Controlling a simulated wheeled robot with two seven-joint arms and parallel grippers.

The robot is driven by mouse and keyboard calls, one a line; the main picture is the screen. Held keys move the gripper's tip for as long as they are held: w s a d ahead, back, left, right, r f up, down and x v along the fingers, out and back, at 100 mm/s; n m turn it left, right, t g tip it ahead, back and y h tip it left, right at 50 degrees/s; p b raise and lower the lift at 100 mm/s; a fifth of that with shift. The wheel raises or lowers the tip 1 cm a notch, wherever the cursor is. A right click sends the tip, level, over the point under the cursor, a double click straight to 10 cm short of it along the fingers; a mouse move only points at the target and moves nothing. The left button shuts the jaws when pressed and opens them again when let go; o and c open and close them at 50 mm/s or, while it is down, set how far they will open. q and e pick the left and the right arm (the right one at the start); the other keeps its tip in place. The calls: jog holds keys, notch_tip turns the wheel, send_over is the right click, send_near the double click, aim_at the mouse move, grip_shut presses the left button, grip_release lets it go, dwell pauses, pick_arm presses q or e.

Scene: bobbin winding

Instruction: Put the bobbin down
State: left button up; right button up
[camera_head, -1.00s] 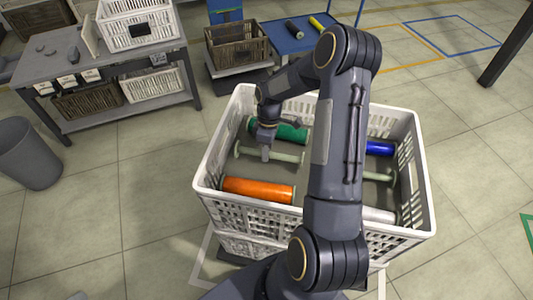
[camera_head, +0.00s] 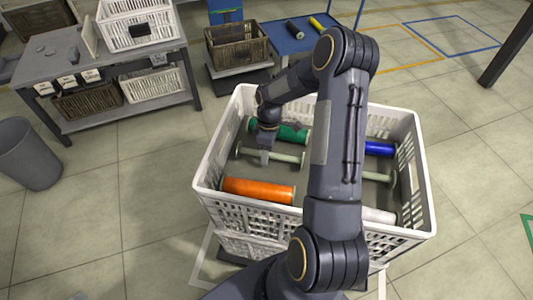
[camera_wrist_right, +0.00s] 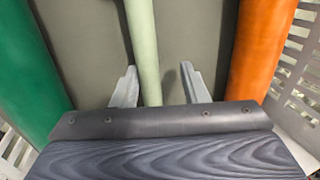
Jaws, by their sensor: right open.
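A pale green bare bobbin (camera_head: 286,157) lies on the bottom of the white crate (camera_head: 240,216), between a green bobbin (camera_head: 292,133) and an orange bobbin (camera_head: 258,190). It also shows in the right wrist view (camera_wrist_right: 143,40), running away between the fingertips. My right gripper (camera_head: 264,156) is down in the crate at this bobbin. In the right wrist view the gripper (camera_wrist_right: 160,86) is open, one finger on each side of the bobbin, with a visible gap at the right finger. My left gripper is not in view.
A blue bobbin (camera_head: 380,148), another pale bobbin (camera_head: 377,177) and a whitish one (camera_head: 378,215) lie in the crate's right part, partly hidden by my right arm. A grey workbench (camera_head: 100,60) stands back left, a blue table (camera_head: 290,40) behind. A bin (camera_head: 28,155) stands at left.

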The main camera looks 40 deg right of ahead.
notch_tip(320, 180, up, 17)
jog(key=m+t+p, duration=0.1)
jog(key=s+a+r+m+t, duration=0.45)
jog(key=s+a+r, duration=0.5)
jog(key=s, duration=0.25)
jog(key=s+a+f+m+t+y, duration=0.1)
jog(key=s+a+m+t, duration=0.1)
jog(key=s+a+m, duration=0.2)
jog(key=s+a, duration=0.2)
jog(key=s, duration=0.1)
jog(key=shift+s+f, duration=0.2)
jog(key=shift+f, duration=0.1)
jog(key=shift+r, duration=0.1)
notch_tip(320, 180, up, 10)
jog(key=p, duration=1)
